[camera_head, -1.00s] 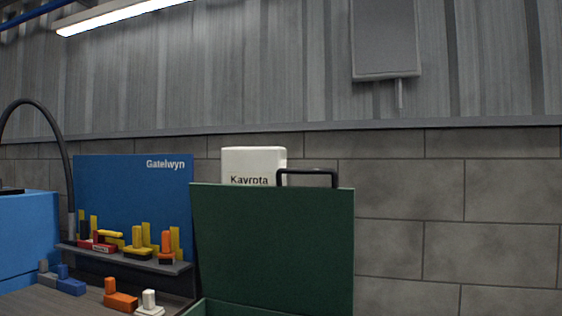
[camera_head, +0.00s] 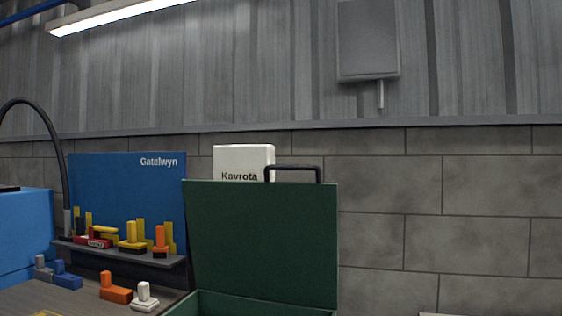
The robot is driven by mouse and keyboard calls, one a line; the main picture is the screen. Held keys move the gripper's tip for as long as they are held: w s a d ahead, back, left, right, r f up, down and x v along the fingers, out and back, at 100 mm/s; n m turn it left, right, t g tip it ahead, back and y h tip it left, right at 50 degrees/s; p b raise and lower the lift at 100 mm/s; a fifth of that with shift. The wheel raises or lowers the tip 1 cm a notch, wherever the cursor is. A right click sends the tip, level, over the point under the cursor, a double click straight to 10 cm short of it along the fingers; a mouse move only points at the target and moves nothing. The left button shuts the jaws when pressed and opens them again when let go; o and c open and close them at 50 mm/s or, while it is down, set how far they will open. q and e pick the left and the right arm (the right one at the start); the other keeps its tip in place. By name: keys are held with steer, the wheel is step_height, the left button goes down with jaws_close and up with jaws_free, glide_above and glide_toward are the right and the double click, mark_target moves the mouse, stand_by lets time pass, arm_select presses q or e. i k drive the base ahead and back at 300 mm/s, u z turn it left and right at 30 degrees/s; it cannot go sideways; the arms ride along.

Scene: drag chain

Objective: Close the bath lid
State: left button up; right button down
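The bath lid (camera_head: 262,245) is a green panel standing open and nearly upright at the lower middle of the head view. A black handle (camera_head: 294,168) sits on its top edge. The green bath body (camera_head: 215,303) shows only as a strip of rim below the lid, cut off by the bottom of the picture. Neither of my grippers is in view.
A white box marked Kavrota (camera_head: 243,160) stands behind the lid. To the left are a blue Gatelwyn board (camera_head: 120,190) and a grey shelf (camera_head: 120,253) with yellow, red and orange parts. More parts lie on the bench (camera_head: 75,300). A hose (camera_head: 60,150) arches at far left.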

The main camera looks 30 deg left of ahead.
mark_target(267, 240)
steer(key=k, duration=0.95)
steer(key=u, duration=1.15)
steer(key=i, duration=0.5)
steer(key=z, duration=0.05)
